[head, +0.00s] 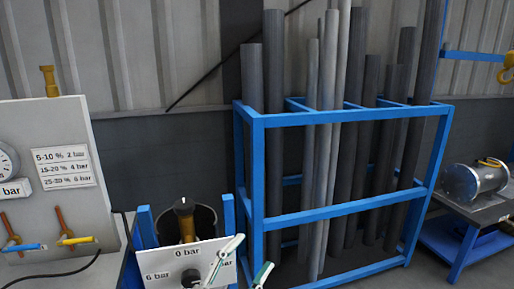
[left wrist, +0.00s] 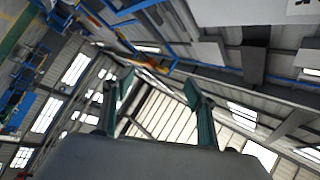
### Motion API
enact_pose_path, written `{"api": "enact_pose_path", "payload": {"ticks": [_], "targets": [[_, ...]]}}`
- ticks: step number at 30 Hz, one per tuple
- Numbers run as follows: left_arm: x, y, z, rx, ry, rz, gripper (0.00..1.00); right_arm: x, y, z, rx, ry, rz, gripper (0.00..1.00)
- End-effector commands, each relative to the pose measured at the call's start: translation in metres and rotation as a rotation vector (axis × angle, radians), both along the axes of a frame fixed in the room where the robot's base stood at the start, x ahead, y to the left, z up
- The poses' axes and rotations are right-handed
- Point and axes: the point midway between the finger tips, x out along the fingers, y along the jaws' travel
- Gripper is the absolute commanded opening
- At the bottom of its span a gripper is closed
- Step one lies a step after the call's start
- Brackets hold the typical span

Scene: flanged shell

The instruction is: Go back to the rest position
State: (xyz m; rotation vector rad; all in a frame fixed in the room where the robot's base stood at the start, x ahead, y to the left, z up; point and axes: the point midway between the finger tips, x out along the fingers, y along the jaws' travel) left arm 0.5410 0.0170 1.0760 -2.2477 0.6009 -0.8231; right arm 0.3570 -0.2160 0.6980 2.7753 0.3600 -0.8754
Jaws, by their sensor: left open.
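My left gripper (head: 251,254) shows at the bottom centre of the head view, in front of the white panel. Its two pale green fingers are apart with nothing between them. The left wrist view shows the same open gripper (left wrist: 158,92), empty against the hall's roof and windows. My right gripper is in neither view. The flanged metal shell (head: 475,182) lies on a bench at the right of the head view, well away from my left gripper.
A blue rack (head: 345,213) of upright grey pipes stands in the middle. The white 0 bar / 6 bar panel (head: 160,270) stands close by my left gripper. A gauge board (head: 65,130) with valves is at left, and a yellow hook (head: 507,70) hangs at upper right.

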Motion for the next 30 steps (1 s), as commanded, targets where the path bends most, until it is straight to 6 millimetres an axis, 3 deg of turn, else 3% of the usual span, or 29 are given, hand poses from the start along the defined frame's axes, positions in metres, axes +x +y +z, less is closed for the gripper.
{"api": "enact_pose_path", "payload": {"ticks": [1, 3, 8, 11, 15, 18, 21, 25, 30], "targets": [[0.001, 0.016, -0.034, -0.023, 0.110, 0.040, 0.57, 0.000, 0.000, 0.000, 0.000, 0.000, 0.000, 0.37], [-0.001, 0.038, -0.077, -0.056, 0.253, 0.093, 0.57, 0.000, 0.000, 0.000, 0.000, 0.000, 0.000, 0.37], [-0.022, 0.086, -0.171, -0.117, 0.546, 0.210, 0.57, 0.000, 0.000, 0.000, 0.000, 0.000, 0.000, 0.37], [-0.048, 0.113, -0.226, -0.152, 0.715, 0.280, 0.57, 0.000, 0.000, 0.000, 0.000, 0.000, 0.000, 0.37], [-0.097, 0.151, -0.297, -0.194, 0.939, 0.381, 0.57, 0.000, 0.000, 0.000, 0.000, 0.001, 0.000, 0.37], [-0.132, 0.172, -0.335, -0.219, 1.067, 0.441, 0.57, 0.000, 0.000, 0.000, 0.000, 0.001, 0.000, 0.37], [-0.160, 0.187, -0.360, -0.235, 1.157, 0.487, 0.57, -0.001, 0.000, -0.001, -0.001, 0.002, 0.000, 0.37], [-0.181, 0.197, -0.376, -0.247, 1.218, 0.519, 0.57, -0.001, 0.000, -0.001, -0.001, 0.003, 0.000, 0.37], [-0.186, 0.200, -0.380, -0.249, 1.233, 0.527, 0.57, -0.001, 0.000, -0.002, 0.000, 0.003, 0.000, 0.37]]}}
